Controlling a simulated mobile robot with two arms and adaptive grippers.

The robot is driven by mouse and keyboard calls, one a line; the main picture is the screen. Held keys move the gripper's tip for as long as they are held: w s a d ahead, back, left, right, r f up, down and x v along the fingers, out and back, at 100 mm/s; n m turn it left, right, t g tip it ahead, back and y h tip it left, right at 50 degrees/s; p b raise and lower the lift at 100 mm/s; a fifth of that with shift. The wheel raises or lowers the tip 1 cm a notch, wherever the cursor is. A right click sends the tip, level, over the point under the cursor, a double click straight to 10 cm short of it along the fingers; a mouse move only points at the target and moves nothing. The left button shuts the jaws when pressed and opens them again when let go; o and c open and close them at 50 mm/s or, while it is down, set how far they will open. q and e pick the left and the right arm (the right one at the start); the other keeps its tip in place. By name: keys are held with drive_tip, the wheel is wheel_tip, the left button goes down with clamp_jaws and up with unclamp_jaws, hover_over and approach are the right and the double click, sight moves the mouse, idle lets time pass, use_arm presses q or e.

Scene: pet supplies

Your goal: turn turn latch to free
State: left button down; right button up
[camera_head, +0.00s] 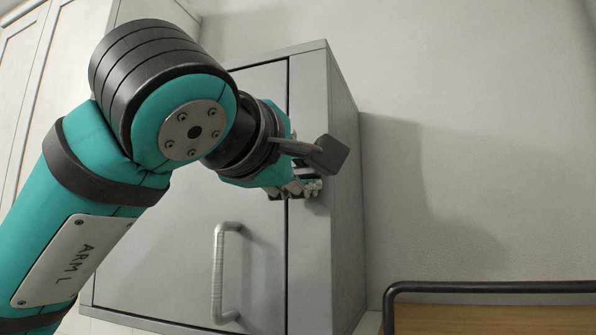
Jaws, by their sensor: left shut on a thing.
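A grey cabinet (345,215) stands against the wall, its door (262,265) closed. The door carries a pale vertical handle (218,272). The turn latch (308,170) is at the door's right edge, near the seam with the frame. It is mostly hidden behind my gripper, so its angle cannot be told. My left gripper (303,187) is at the latch and shut on it, with the arm reaching in from the left. My right gripper is not in view.
Tall pale cupboard doors (28,90) stand at the left. A wooden surface with a dark rail (480,287) is at the lower right. The wall right of the cabinet is bare.

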use_arm(q)
drive_tip(key=n+b, duration=0.2)
drive_tip(key=shift+f+n, duration=0.25)
drive_tip(key=shift+n, duration=0.05)
drive_tip(key=n+b, duration=0.4)
drive_tip(key=n, duration=0.1)
drive_tip(key=shift+b, duration=0.3)
drive_tip(key=n+b, duration=0.3)
drive_tip(key=n, duration=0.2)
drive_tip(key=shift+n, duration=0.4)
drive_tip(key=n+b, duration=0.2)
drive_tip(key=n, duration=0.2)
drive_tip(key=shift+r, duration=0.15)
drive_tip(key=shift+n, duration=0.3)
drive_tip(key=c, duration=1.2)
unclamp_jaws()
drive_tip(key=shift+c, duration=0.2)
drive_tip(key=shift+r, duration=0.1)
